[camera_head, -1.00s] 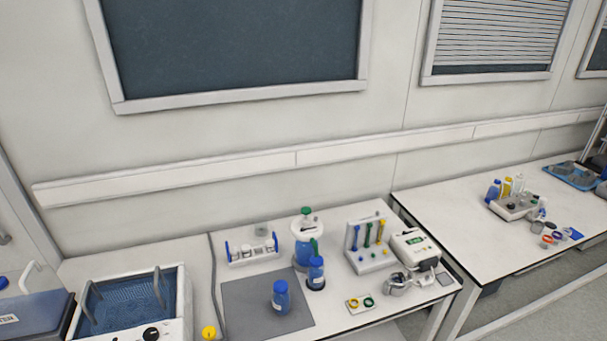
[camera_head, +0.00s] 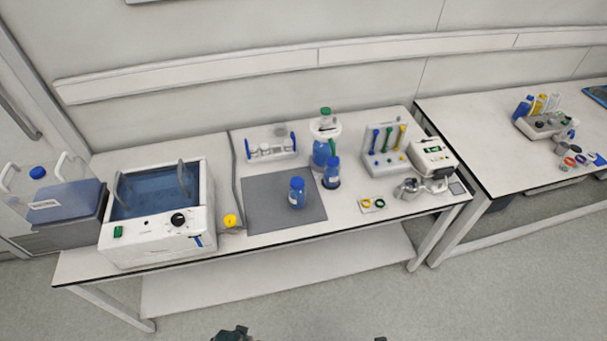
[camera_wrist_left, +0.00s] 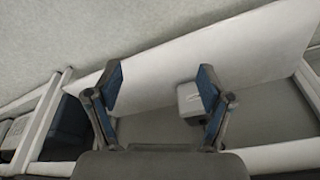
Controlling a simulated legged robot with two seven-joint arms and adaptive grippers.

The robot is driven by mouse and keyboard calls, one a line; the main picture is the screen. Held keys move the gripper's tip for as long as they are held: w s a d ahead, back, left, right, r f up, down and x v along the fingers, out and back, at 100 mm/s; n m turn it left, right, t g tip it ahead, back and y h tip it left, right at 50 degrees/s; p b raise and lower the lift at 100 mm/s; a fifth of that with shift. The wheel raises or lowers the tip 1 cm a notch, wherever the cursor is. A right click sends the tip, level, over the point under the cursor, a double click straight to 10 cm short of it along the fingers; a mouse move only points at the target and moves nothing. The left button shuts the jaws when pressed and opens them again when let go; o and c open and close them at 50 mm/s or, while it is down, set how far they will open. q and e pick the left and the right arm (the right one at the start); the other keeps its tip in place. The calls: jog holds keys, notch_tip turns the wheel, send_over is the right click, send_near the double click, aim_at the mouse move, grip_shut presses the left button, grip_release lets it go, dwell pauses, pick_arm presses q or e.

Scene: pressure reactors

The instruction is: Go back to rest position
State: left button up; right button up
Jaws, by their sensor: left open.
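My left gripper (camera_wrist_left: 160,86) shows in the left wrist view with its two blue-padded fingers spread wide. It is open and nothing is held between the fingers. A small grey box-like thing (camera_wrist_left: 188,98) shows behind its right finger, apart from it. In the head view a dark part of mine shows at the bottom edge, in front of the bench. My right gripper cannot be made out.
The white bench (camera_head: 345,213) holds a water bath (camera_head: 150,245), a grey mat (camera_head: 262,208), blue-capped bottles (camera_head: 297,193), a tube rack (camera_head: 385,160) and a white device (camera_head: 432,155). A second bench (camera_head: 490,160) stands to the right. The floor (camera_head: 500,290) in front is clear.

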pick_arm(q)
jog(key=s+a+f, duration=0.1)
jog(key=s+f, duration=0.6)
jog(key=f, duration=0.6)
jog(key=s+a+f+g, duration=0.1)
jog(key=s+f, duration=0.7)
jog(key=f, duration=0.6)
jog(key=shift+a+g, duration=0.2)
jog(key=shift+g, duration=0.1)
pick_arm(e)
jog(key=s+d+f, duration=0.1)
jog(key=s+f, duration=0.6)
jog(key=f, duration=0.6)
jog(key=s+d+f+g, duration=0.1)
jog(key=s+f, duration=0.7)
jog(key=f, duration=0.5)
jog(key=shift+f+g, duration=0.3)
jog(key=shift+f, duration=0.1)
pick_arm(q)
jog(key=shift+a, duration=0.15)
pick_arm(e)
jog(key=shift+s+a, duration=0.1)
jog(key=shift+a, duration=0.1)
jog(key=shift+d, duration=0.1)
